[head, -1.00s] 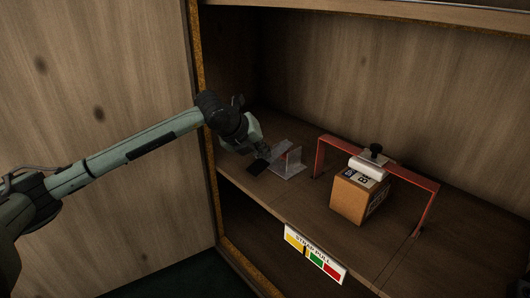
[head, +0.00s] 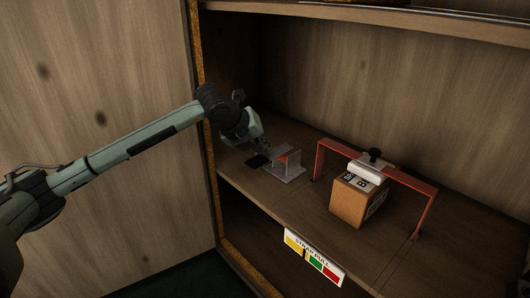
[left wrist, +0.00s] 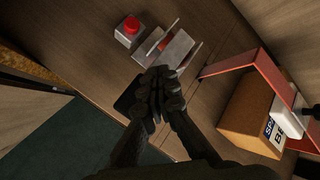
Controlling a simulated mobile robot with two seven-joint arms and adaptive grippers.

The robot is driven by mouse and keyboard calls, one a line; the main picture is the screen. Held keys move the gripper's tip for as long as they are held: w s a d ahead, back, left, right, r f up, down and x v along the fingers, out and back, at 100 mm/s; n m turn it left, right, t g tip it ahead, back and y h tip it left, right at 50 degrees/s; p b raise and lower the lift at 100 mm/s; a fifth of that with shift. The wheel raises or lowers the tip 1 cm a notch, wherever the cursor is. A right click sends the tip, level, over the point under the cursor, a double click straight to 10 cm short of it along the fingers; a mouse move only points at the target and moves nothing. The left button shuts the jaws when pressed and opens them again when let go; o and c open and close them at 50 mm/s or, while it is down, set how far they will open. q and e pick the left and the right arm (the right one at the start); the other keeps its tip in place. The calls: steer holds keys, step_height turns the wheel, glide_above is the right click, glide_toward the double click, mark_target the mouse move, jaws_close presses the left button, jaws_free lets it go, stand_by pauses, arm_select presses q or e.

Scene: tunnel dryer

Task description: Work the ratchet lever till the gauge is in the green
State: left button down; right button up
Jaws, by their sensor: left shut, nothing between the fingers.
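The grey metal ratchet bracket (head: 287,174), with a red strip between its plates, sits on the shelf. It also shows in the left wrist view (left wrist: 176,50). A black flat piece (head: 257,161), perhaps the lever's grip, lies at its left; in the left wrist view (left wrist: 126,97) the fingers partly hide it. My left gripper (head: 262,146) is shut and empty, just above and beside these parts; its fingertips (left wrist: 158,80) overlap the bracket's near end. I cannot tell whether they touch. The "STRAP PULL" gauge (head: 315,259) has yellow, green and red bands; a dark mark shows near the yellow-green border.
A red strap frame (head: 425,185) arches over a cardboard box (head: 350,201) with a white block and black knob (head: 375,153) on top. A red button (left wrist: 131,25) stands behind the bracket. A wooden side panel (head: 100,110) stands left.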

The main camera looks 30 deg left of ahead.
arm_select(q)
steer(key=shift+w+r, duration=0.1)
steer(key=shift+r, duration=0.55)
steer(key=shift+r, duration=0.15)
steer(key=shift+w+r+p, duration=0.15)
steer(key=shift+r+p, duration=1.55)
steer(key=shift+r, duration=0.75)
